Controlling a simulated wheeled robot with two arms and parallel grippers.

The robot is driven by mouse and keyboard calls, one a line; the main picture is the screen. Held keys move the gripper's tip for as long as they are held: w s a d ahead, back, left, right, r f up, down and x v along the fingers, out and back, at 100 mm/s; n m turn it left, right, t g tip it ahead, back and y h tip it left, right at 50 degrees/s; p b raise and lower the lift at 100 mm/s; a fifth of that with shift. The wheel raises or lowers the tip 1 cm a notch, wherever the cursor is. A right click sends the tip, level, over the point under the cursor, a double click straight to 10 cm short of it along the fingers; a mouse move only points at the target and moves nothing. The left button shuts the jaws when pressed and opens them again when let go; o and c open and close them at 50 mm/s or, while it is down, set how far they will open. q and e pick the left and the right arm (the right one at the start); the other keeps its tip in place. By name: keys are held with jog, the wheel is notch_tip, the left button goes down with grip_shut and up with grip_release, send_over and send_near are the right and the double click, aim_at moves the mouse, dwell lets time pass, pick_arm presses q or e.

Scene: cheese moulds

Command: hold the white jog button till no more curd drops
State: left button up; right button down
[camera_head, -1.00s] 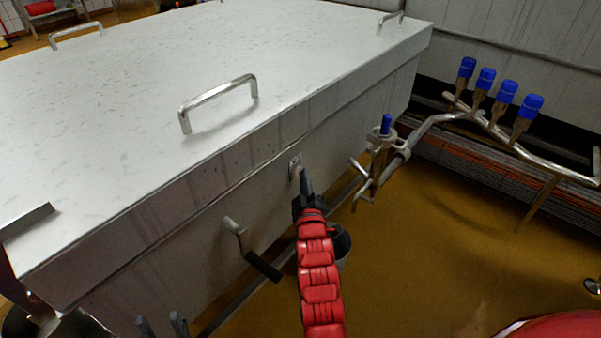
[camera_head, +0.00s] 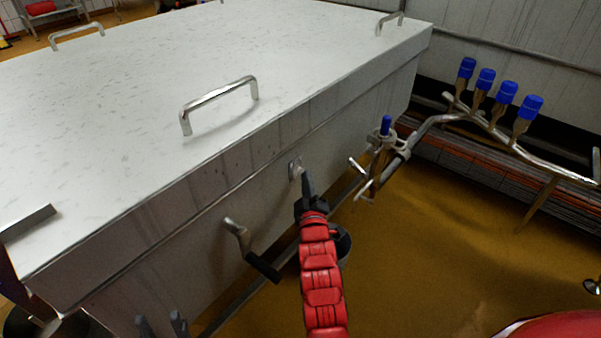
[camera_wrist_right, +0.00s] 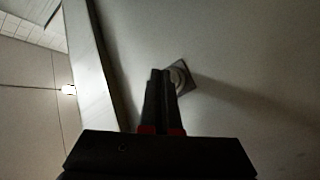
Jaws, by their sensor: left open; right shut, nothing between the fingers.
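A small square plate with a round pale button (camera_head: 294,168) sits on the side wall of the large steel vat. The button also shows in the right wrist view (camera_wrist_right: 182,77), partly hidden behind my fingertips. My right gripper (camera_head: 306,174) is shut with nothing between its fingers. Its tips (camera_wrist_right: 159,74) overlap the button's left part in the wrist view; I cannot tell whether they press it or stop just short. My left gripper (camera_head: 162,322) is open and empty at the bottom left, low beside the vat. No curd is visible.
The vat's white lid (camera_head: 130,110) has steel handles (camera_head: 218,102). A crank with a black grip (camera_head: 263,267) sticks out left of my right gripper. A pipe with blue-capped valves (camera_head: 507,91) stands at the right. The ochre floor (camera_head: 450,240) there is mostly clear.

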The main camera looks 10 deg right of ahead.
jog(key=shift+s+d+p, duration=0.3)
jog(key=shift+s+d, duration=0.05)
jog(key=shift+s, duration=0.15)
jog(key=shift+s+d+p, duration=0.6)
jog(key=shift+s+d, duration=0.2)
jog(key=shift+s, duration=0.2)
jog(key=shift+s+d+p, duration=0.6)
jog(key=shift+s+d, duration=0.15)
jog(key=shift+s, duration=0.2)
jog(key=shift+a+r, duration=0.1)
